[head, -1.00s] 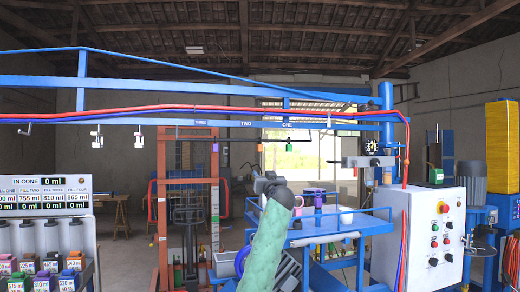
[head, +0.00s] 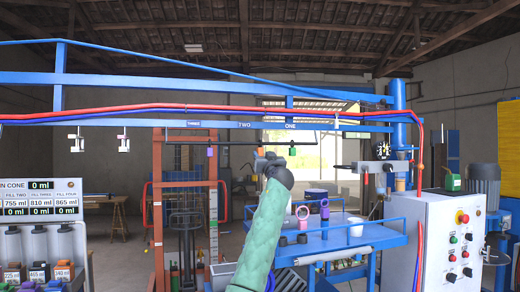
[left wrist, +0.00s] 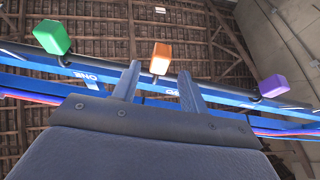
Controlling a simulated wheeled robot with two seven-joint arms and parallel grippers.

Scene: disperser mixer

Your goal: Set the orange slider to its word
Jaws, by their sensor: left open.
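The orange slider (left wrist: 160,58) shows in the left wrist view on a dark rod, beyond my fingertips and in line with the gap between them. My left gripper (left wrist: 157,78) is open and empty; it also shows in the head view (head: 264,155), raised close below the rod. The green slider (head: 292,150) is to the right, below the word ONE (head: 290,127). The purple slider (head: 210,151) is to the left. The word TWO (head: 244,126) lies between them on the blue beam, with THREE (head: 194,125) further left. My right gripper is not in view.
A blue platform (head: 350,238) with rings and a cup stands behind my left arm. A white control cabinet (head: 445,235) is at the right. A dispenser with a volume display (head: 40,200) is at the left. Red hoses (head: 150,107) run along the blue beam.

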